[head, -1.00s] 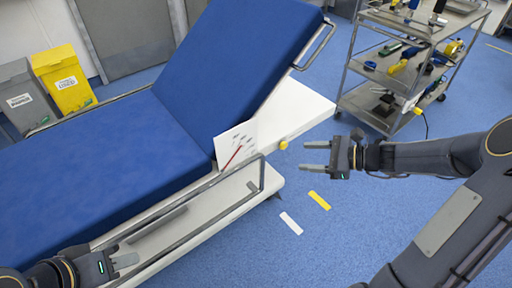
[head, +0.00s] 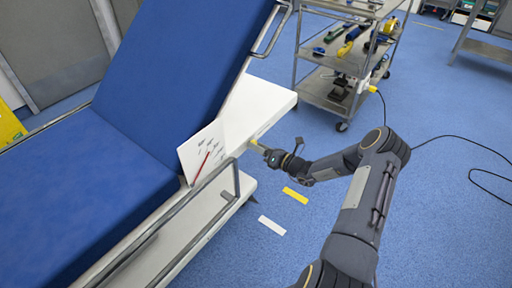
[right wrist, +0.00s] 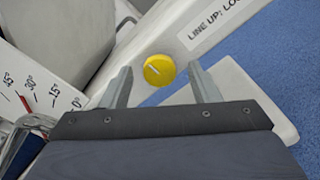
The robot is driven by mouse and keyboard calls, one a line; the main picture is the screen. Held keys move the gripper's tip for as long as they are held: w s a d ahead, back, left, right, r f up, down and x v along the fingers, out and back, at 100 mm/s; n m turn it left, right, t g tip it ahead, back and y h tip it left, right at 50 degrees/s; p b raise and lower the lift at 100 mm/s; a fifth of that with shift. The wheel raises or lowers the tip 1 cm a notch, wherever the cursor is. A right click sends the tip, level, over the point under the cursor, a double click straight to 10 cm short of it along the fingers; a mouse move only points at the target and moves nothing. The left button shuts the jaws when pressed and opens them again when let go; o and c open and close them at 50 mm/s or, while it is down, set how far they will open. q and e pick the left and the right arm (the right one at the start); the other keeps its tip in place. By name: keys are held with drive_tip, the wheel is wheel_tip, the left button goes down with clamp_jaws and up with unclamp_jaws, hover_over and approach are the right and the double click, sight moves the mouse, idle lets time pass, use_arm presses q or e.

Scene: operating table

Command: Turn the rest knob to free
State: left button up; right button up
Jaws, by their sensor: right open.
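The rest knob (right wrist: 159,70) is a round yellow knob with a short pale line on its face, on the white side rail of the table. In the right wrist view the line slants toward the upper left, crosswise to the printed label. My right gripper (right wrist: 160,75) is open, with one finger on each side of the knob; I cannot tell whether they touch it. In the head view the right gripper (head: 263,148) is at the knob, which it partly hides. The blue backrest (head: 180,75) is raised. My left gripper is out of view.
A label reading "LINE UP: LO..." (right wrist: 220,22) is cut off by the frame. A white angle plate (head: 207,152) with a red pointer stands beside the backrest. A metal rail (head: 165,222) runs along the table's side. A loaded trolley (head: 330,90) stands behind.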

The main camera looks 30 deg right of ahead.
drive_tip(key=shift+w+a, duration=0.25)
drive_tip(key=shift+w, duration=0.35)
drive_tip(key=c, duration=1)
drive_tip(key=shift+o, duration=0.2)
